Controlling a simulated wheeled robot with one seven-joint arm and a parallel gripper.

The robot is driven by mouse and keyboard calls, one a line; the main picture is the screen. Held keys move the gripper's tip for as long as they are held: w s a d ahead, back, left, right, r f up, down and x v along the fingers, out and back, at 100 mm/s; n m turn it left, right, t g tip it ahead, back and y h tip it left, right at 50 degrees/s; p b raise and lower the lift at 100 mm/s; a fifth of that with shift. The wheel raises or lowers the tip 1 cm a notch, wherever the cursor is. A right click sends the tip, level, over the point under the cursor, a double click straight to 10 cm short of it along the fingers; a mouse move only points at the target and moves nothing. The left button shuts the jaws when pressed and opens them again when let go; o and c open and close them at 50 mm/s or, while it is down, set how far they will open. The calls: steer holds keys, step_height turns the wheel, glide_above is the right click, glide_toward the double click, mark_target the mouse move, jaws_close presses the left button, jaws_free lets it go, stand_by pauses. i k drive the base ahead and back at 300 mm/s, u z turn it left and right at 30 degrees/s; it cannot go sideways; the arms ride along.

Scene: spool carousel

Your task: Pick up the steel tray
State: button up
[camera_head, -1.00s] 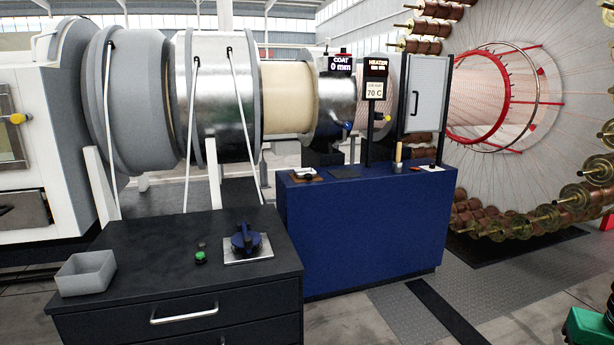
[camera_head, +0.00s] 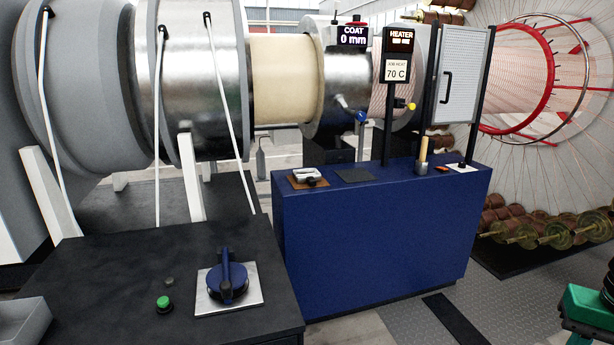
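A grey, open-topped box-shaped tray (camera_head: 25,322) stands on the left end of the black cabinet top (camera_head: 110,270). It is cut off by the left edge of the picture, so only its right part shows. Its inside looks empty as far as it shows. It is the one thing here that looks like the steel tray. A small metal object (camera_head: 308,177) also lies on a brown pad on the blue bench (camera_head: 370,240), too small to make out. My gripper is not in view.
A blue rotary handle on a metal plate (camera_head: 230,287) and a green button (camera_head: 163,303) stand on the cabinet. The blue bench holds a dark pad (camera_head: 354,175) and a wooden-handled tool (camera_head: 423,155). Large machinery is behind. A green-topped object (camera_head: 590,308) is lower right.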

mark_target(308, 178)
steer(key=i, duration=0.95)
steer(key=z, duration=0.65)
steer(key=i, duration=1.9)
steer(key=u, duration=1.3)
